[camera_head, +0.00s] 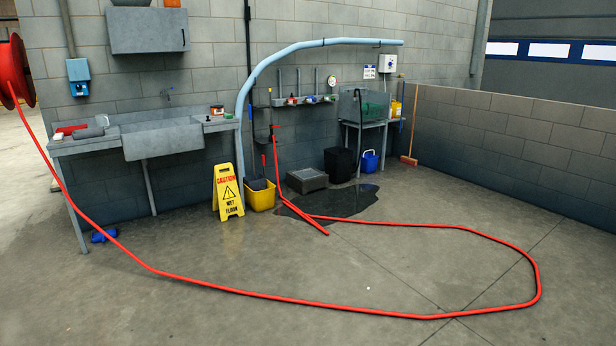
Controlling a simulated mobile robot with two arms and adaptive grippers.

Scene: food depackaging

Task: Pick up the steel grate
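I cannot make out a steel grate for sure in the head view. A low grey block (307,180) with a darker top panel stands on the floor against the back wall, beside a dark wet patch (338,203). Its top is too small to tell whether it is a grate. Neither of my grippers is in view.
A red hose (400,317) loops widely over the floor from a reel (14,72). A yellow wet-floor sign (228,192) and yellow bucket (260,196) stand left of the block. A black bin (339,164) and blue bucket (369,162) stand right. The foreground floor is mostly clear.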

